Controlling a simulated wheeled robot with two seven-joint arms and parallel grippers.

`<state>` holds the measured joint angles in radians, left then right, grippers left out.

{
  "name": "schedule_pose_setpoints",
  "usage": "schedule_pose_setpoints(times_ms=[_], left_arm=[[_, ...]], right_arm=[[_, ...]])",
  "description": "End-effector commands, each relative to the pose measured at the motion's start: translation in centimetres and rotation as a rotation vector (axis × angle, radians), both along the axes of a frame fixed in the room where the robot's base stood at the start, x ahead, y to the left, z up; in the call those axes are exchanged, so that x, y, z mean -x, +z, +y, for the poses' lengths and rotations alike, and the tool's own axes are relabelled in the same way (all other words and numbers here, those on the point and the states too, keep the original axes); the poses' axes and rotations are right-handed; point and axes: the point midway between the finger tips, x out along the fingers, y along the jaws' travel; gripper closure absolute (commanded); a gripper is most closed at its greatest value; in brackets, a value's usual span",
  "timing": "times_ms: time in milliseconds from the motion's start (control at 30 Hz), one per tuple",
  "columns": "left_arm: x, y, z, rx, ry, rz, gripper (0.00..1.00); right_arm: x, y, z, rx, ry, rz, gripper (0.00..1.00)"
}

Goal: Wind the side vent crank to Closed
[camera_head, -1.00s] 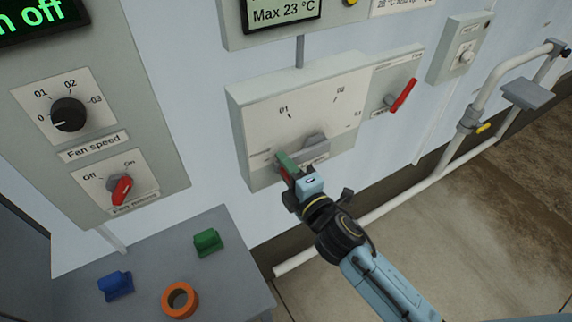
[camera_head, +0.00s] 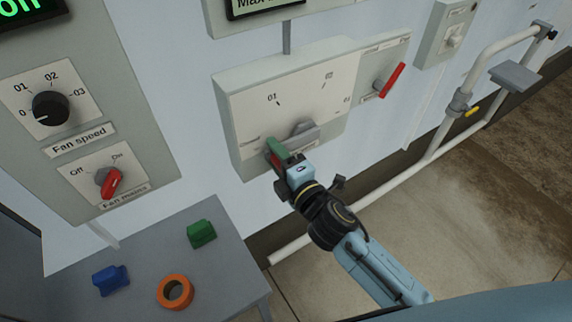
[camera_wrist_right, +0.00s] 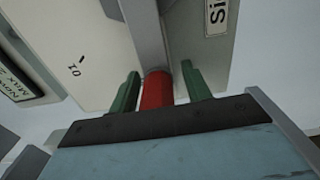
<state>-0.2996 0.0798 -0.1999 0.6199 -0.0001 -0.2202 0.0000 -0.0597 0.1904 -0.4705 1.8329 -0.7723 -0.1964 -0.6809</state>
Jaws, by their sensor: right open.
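The side vent crank box (camera_head: 235,120) is a pale wall box with a dial plate marked 01 and 02; its lower-left label is small. The crank's grey hub (camera_head: 304,132) shows in the head view. Its red grip (camera_head: 272,161) is at the gripper, lower left of the hub. My right gripper (camera_head: 276,153) is open, with green fingers. In the wrist view the red grip (camera_wrist_right: 157,90) stands between the fingers of the right gripper (camera_wrist_right: 160,88), with gaps on both sides. The grey crank arm (camera_wrist_right: 147,30) runs up from it. My left gripper is not in view.
A red-handled switch (camera_head: 391,80) is on the box's right part. White pipe rails (camera_head: 440,150) run along the wall at right. A grey table (camera_head: 215,275) at lower left holds a green block (camera_head: 201,234), a blue block (camera_head: 110,281) and an orange ring (camera_head: 175,292).

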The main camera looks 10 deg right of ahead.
Motion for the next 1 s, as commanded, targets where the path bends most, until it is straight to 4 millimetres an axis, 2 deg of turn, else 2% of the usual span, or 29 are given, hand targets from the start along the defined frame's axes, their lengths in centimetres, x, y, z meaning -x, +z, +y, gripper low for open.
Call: schedule_pose_setpoints(times_ms=[167,400,600,800,1000], left_arm=[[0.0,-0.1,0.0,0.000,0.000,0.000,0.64],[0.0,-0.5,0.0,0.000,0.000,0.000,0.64],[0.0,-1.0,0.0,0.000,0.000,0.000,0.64],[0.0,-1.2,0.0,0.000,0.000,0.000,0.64],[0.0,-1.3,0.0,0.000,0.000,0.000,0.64]], right_arm=[[2.1,-0.2,-0.7,0.000,0.000,0.003,0.52],[6.9,-0.3,-2.5,0.001,0.000,0.005,0.52],[10.2,-0.2,-3.7,0.003,-0.001,0.004,0.52],[12.0,-0.2,-4.4,0.003,-0.001,0.002,0.52],[12.4,0.0,-4.5,0.004,0.000,0.001,0.52]])
